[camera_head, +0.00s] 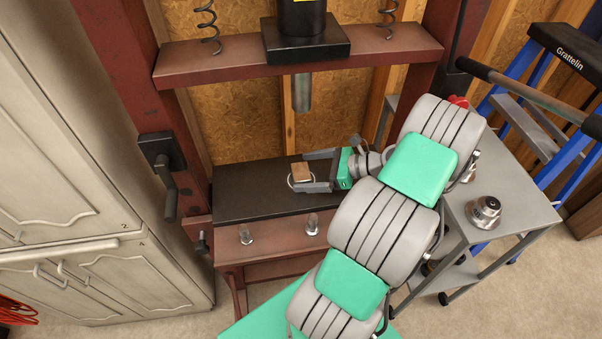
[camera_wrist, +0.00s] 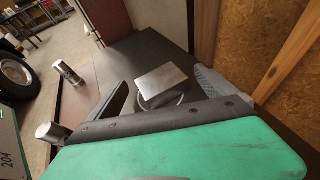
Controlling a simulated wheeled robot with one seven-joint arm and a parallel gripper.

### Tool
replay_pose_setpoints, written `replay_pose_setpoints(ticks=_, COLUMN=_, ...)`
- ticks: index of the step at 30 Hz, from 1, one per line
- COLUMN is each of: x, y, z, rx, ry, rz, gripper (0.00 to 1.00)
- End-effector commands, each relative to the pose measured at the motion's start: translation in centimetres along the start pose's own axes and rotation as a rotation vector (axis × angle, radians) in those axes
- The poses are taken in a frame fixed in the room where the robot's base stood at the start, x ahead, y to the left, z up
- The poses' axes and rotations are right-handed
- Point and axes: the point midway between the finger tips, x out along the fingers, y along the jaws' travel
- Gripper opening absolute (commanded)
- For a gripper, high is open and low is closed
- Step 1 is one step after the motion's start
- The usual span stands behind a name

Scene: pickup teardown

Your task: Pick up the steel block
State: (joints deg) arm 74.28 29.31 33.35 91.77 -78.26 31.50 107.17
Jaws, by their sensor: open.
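The steel block (camera_wrist: 160,80) shows in the wrist view as a flat, square grey top face. It sits on a dark round piece (camera_wrist: 163,99) on the black press bed. In the head view the block (camera_head: 301,172) looks brownish and lies between the fingers of my gripper (camera_head: 304,171). My gripper is open, with one finger on each side of the block and a visible gap to it. In the wrist view my gripper (camera_wrist: 160,88) also has its fingers spread apart around the block. The block's lower sides are mostly hidden.
The red press frame (camera_head: 190,70) stands around the black bed (camera_head: 240,190), with a steel ram (camera_head: 302,93) above the block. Two bolts (camera_head: 312,223) stand on the front beam. A grey cart (camera_head: 530,205) with a metal part (camera_head: 484,211) is at right. Cabinets (camera_head: 60,130) stand at left.

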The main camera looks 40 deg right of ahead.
Motion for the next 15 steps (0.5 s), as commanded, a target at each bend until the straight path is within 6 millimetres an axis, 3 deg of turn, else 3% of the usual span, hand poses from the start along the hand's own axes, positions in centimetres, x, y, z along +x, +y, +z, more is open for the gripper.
replay_pose_setpoints(ticks=4, x=2.0, y=0.0, z=0.1, rx=0.0, ry=0.0, rz=0.002, gripper=0.96)
replay_pose_setpoints(ticks=10, x=2.2, y=0.0, z=0.0, rx=-0.001, ry=0.001, rz=0.0, gripper=0.96)
replay_pose_setpoints(ticks=15, x=2.2, y=0.0, z=0.0, rx=-0.001, ry=0.001, rz=0.001, gripper=0.83)
